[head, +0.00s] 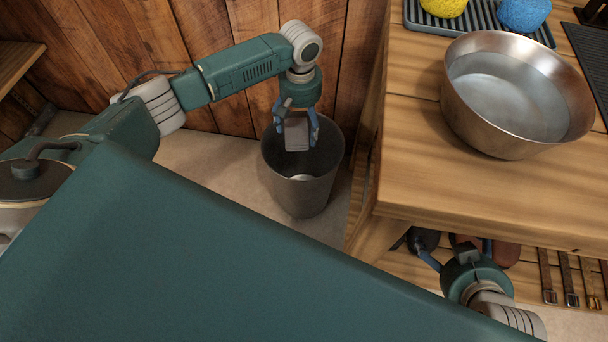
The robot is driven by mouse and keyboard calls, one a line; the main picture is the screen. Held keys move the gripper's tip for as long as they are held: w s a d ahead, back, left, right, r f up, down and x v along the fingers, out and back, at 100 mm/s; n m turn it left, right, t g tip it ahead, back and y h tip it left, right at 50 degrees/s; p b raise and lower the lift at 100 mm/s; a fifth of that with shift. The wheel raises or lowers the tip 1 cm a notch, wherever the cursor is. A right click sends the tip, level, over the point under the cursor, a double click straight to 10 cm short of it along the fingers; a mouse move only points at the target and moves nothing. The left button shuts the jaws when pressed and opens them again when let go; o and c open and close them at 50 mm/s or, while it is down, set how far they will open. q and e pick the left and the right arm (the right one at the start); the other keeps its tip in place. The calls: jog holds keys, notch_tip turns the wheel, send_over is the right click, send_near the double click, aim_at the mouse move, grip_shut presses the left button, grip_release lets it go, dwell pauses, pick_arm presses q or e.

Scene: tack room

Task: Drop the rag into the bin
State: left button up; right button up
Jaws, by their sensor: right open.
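The rag (297,136) is a small grey, flat, folded-looking piece. It hangs between the blue fingers of my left gripper (298,129), which is shut on it. Gripper and rag are over the mouth of the bin (300,195), a dark grey round bin on the floor by the plank wall. The rag's lower end shows against the inside of the bin. My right gripper (455,257) is open, low beside the table's front edge, partly hidden by the table and my own body.
A wooden table (420,150) stands right of the bin, bearing a metal bowl of water (515,95) and a ribbed tray (480,25) with yellow and blue sponges. Straps with buckles (568,280) lie on a lower shelf.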

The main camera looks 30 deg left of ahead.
pick_arm(q)
jog(key=shift+o, duration=0.5)
notch_tip(320, 180, up, 12)
dwell(0.3)
jog(key=shift+r, duration=0.1)
